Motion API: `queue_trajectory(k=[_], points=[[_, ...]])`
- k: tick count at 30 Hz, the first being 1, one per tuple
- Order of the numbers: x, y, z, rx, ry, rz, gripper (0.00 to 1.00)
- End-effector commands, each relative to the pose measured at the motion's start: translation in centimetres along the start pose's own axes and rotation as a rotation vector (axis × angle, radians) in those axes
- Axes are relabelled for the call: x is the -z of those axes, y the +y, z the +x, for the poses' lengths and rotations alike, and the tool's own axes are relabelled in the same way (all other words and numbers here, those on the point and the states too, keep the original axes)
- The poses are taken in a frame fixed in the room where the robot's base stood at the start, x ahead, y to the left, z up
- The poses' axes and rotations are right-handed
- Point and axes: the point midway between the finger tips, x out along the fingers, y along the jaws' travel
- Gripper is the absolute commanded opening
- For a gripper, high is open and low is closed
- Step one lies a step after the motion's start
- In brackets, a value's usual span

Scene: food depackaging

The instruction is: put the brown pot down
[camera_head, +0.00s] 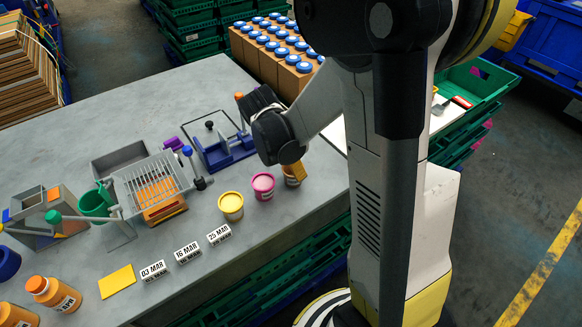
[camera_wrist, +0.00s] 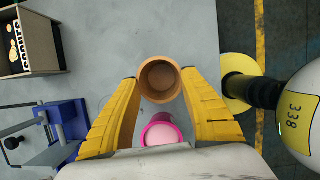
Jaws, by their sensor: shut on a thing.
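The brown pot (camera_wrist: 160,97) is between the two yellow fingers of my gripper (camera_wrist: 159,82) in the wrist view. I see into its open, empty-looking top. In the head view the brown pot (camera_head: 291,181) shows only in part below my gripper (camera_head: 296,170), by the right edge of the grey table (camera_head: 130,100). My gripper is shut on it. The pot looks upright and low over the table; I cannot tell whether its base touches the top.
A pink pot (camera_head: 263,186) stands close to the left of the brown pot, and a yellow pot (camera_head: 231,206) beyond it. A blue fixture (camera_head: 222,152) stands behind. Three date blocks (camera_head: 187,253) lie in front. Brown cartons with blue lids (camera_head: 262,62) stand at the back.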

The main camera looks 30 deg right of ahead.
Motion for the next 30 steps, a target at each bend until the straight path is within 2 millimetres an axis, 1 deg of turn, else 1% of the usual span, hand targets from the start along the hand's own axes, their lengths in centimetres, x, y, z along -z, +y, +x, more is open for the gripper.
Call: queue_trajectory(k=[5,6,7,8,17,20,23,30], points=[[0.1,0.0,0.3,0.0,0.0,0.0,0.14],[0.1,0.0,0.3,0.0,0.0,0.0,0.56],[0.1,0.0,0.3,0.0,0.0,0.0,0.65],[0.1,0.0,0.2,0.0,0.0,0.0,0.71],[0.0,0.0,0.1,0.0,0.0,0.0,0.71],[-0.1,0.0,-0.5,0.0,0.0,0.0,0.71],[-0.1,0.0,-2.2,0.0,0.0,0.0,0.71],[-0.1,0.0,-7.9,0.0,0.0,-0.002,0.71]])
